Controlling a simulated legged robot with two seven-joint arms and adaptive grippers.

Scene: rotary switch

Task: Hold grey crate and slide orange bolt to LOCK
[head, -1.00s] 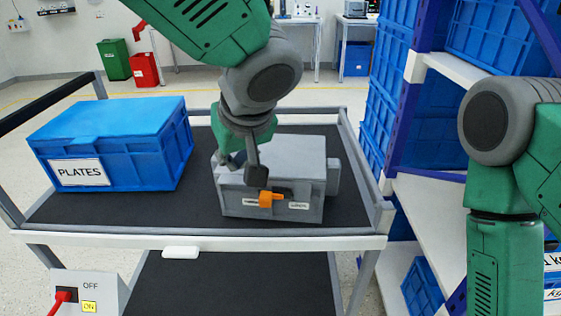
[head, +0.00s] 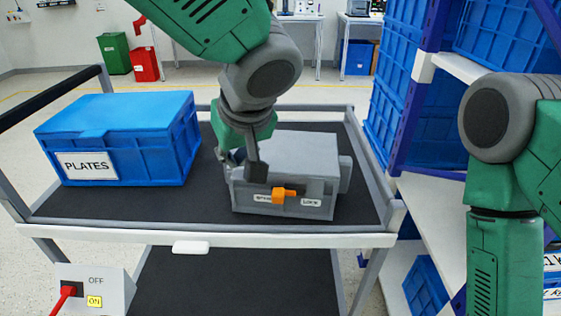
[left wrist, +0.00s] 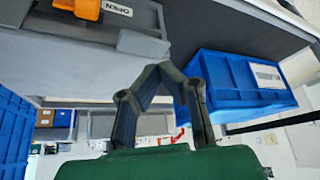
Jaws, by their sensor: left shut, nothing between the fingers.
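The grey crate (head: 300,158) sits on the cart's dark top. On its front face the orange bolt (head: 281,195) sits between the OPEN label (head: 263,198) and the LOCK label (head: 310,202). My left gripper (head: 254,172) is shut and empty at the crate's left front upper part. I cannot tell whether it touches the crate. In the left wrist view the closed fingertips (left wrist: 163,70) are below the crate edge, and the orange bolt (left wrist: 78,8) is partly cut off at the top. My right gripper is out of view; only its arm shows at right.
A blue PLATES box (head: 120,140) stands left on the cart. The cart has raised rails (head: 380,190) and a white front edge (head: 140,236). A switch box (head: 92,292) is at lower left. Shelving with blue crates (head: 430,135) stands close at right. Dark cart surface is free around the crate.

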